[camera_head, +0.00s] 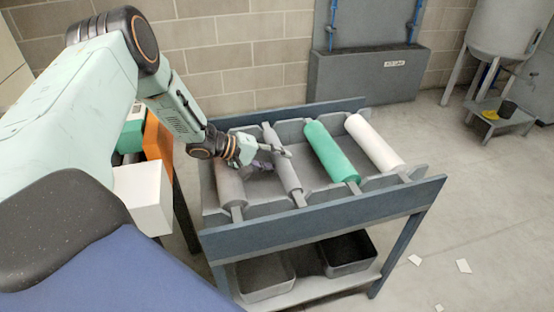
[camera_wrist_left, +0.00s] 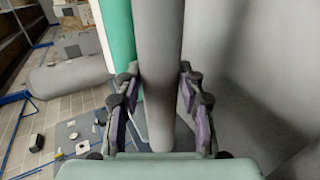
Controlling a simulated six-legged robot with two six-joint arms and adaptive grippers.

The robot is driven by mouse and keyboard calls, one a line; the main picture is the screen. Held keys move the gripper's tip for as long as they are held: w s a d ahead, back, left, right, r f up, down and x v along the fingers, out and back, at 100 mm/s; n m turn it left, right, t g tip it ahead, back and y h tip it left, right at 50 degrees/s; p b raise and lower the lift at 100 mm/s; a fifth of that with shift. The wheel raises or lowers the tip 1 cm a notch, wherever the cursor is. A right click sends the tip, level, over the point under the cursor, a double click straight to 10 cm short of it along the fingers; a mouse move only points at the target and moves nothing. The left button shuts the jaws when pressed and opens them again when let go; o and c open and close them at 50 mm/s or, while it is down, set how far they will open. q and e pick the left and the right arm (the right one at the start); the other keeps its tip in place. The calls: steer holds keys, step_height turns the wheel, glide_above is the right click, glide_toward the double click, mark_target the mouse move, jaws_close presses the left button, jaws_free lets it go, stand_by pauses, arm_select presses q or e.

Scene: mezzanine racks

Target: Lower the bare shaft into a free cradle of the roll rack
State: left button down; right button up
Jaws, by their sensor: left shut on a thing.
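The grey bare shaft (camera_head: 284,170) lies lengthwise over the roll rack (camera_head: 330,222), between a grey-brown roll (camera_head: 229,184) on its left and a green roll (camera_head: 331,152) on its right. My left gripper (camera_head: 274,158) is shut on the shaft near its middle. In the left wrist view, the fingers (camera_wrist_left: 158,100) stand on both sides of the shaft (camera_wrist_left: 160,55). The near end of the shaft is at the notched front plate; I cannot tell whether it rests in the cradle or hangs just above. My right gripper is not in view.
A white roll (camera_head: 373,142) lies at the rack's right side. A grey cabinet (camera_head: 367,77) stands by the brick wall. Paper scraps (camera_head: 463,266) lie on open floor at right.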

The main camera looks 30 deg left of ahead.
arm_select(q)
steer(key=shift+f, duration=0.35)
stand_by(0.3)
steer(key=c, duration=1)
jaws_free()
steer(key=shift+o, duration=1.3)
steer(key=shift+d, duration=0.1)
steer(key=shift+s, duration=0.1)
